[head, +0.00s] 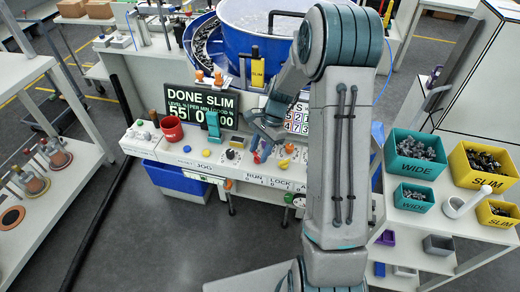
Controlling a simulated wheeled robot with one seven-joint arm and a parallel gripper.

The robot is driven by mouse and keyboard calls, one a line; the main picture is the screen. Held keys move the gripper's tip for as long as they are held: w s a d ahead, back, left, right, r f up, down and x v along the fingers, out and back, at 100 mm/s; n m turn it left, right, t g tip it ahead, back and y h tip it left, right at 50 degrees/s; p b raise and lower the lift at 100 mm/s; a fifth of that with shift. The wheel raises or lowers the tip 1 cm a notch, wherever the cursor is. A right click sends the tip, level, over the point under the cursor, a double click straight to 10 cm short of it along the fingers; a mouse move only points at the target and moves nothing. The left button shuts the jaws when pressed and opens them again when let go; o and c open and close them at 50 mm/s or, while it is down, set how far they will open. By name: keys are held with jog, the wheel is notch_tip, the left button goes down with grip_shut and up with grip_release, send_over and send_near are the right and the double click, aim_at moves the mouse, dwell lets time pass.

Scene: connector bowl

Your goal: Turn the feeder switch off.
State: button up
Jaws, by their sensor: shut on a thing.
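My gripper (262,142) reaches down over the front control panel (208,163), right of the middle. It is shut on a small red-and-blue piece (262,153) at the panel; the jaws partly hide it. I cannot tell from this view whether that piece is the feeder switch, or which way it is set. The display (202,105) behind reads "DONE SLIM" above the figures 55, 01 and 00. The big blue feeder bowl (240,45) stands behind the panel.
Teal WIDE bins (415,155) and yellow SLIM bins (484,165) stand on the right bench. My arm hides part of the panel's right.

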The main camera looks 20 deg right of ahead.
jog(key=n+g+h, duration=0.1)
jog(key=n, duration=0.3)
jog(key=shift+w+a, duration=0.1)
jog(key=shift+w, duration=0.1)
jog(key=n+g+h, duration=0.1)
jog(key=n, duration=0.3)
jog(key=shift+a, duration=0.1)
jog(key=n+h, duration=0.1)
jog(key=n, duration=0.3)
jog(key=shift+w+a+n+g+h+b, duration=0.2)
jog(key=shift+n+g+h+b, duration=0.1)
jog(key=shift+h+b, duration=0.1)
jog(key=shift+s+a+n+h, duration=0.15)
jog(key=shift+n+h, duration=0.65)
jog(key=shift+n, duration=1)
jog(key=o, duration=1)
jog(key=b+v, duration=0.1)
jog(key=v, duration=1.3)
